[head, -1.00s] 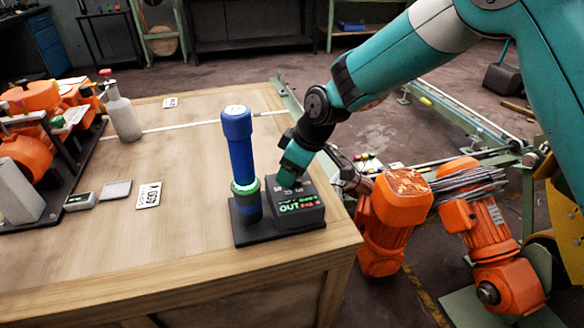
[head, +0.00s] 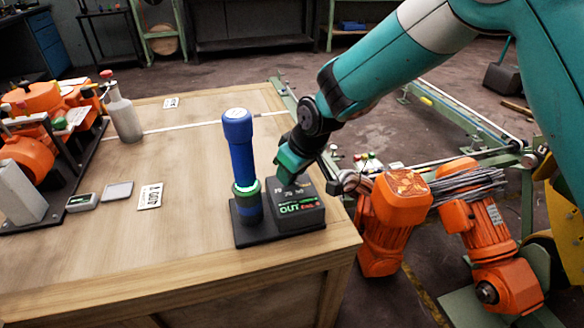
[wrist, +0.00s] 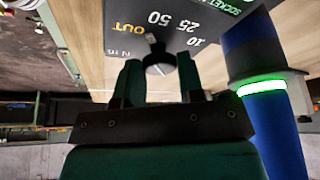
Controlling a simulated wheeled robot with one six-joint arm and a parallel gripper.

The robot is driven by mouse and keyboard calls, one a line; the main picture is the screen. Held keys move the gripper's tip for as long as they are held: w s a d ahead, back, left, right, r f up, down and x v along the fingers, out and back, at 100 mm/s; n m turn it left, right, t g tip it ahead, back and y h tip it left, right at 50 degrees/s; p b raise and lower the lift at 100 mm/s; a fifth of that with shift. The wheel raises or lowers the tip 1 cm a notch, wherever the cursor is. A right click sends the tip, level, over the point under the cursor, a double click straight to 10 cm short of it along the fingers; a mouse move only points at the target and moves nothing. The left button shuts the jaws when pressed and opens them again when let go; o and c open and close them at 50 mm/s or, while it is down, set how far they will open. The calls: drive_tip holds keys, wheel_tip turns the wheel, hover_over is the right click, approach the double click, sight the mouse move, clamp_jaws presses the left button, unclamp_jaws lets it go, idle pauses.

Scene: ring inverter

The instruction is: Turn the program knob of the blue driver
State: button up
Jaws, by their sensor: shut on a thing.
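The blue driver (head: 241,150) is an upright blue cylinder with a lit green ring, standing on a dark base plate at the table's front right corner. In the head view my gripper (head: 288,178) comes down onto the box top and hides the knob.
The blue cylinder (wrist: 255,80) stands close to the right of my fingers in the wrist view. Orange motors (head: 395,215) stand right of the table.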

drive_tip(key=shift+a+m+t+h+p, duration=0.1)
drive_tip(key=shift+m+t+h+p, duration=0.35)
drive_tip(key=shift+m, duration=1.35)
drive_tip(key=o, duration=0.9)
drive_tip(key=shift+s, duration=0.1)
drive_tip(key=v, duration=1.7)
drive_tip(key=shift+s+r+p, duration=0.1)
drive_tip(key=shift+r+p, duration=0.1)
drive_tip(key=shift+p, duration=0.2)
